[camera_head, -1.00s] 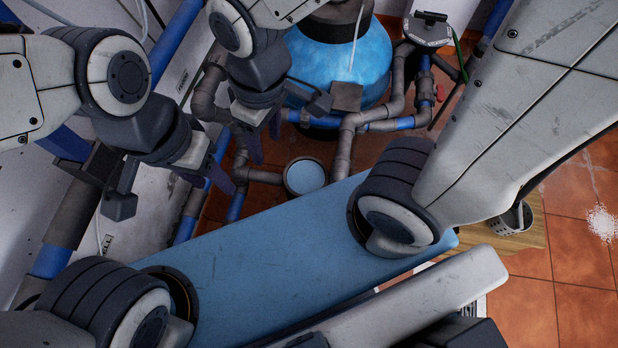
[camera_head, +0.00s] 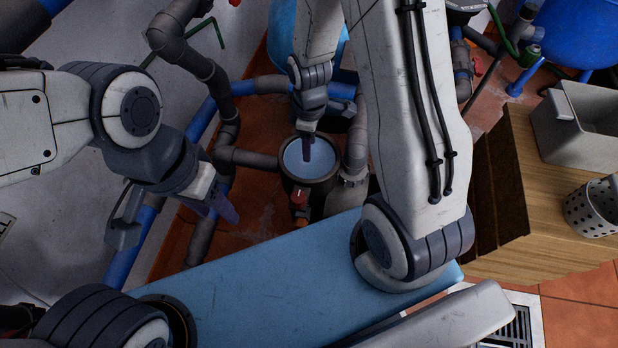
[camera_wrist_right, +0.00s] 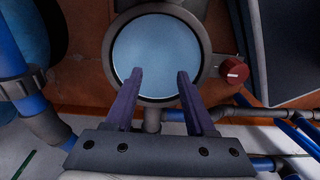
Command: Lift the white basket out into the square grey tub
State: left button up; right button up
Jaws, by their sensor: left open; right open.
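The white basket (camera_head: 592,210) has round holes and stands upright on the wooden table, cut off by the right edge of the head view. The square grey tub (camera_head: 560,122) stands behind it on the same table, with its open top in view. My right gripper (camera_head: 307,150) points down over a round, pale-blue-topped fixture, far left of the basket. In the right wrist view its two purple fingers (camera_wrist_right: 160,75) are apart with nothing between them. My left gripper (camera_head: 175,222) is open and empty at the left, away from both basket and tub.
The wooden table (camera_head: 520,258) lies right of my right arm. The round fixture (camera_head: 310,160) stands among grey and blue pipes, with a red knob (camera_wrist_right: 234,70) beside it. A blue tank (camera_head: 580,35) stands behind the tub. A floor grate (camera_head: 512,330) lies at the bottom right.

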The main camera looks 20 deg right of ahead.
notch_tip(320, 180, down, 6)
jog(key=b, duration=0.3)
jog(key=shift+d, duration=0.1)
jog(key=b, duration=0.4)
send_over(310, 176)
notch_tip(310, 176, down, 5)
jog(key=shift+r+p, duration=0.1)
jog(key=shift+p, duration=0.25)
grip_shut()
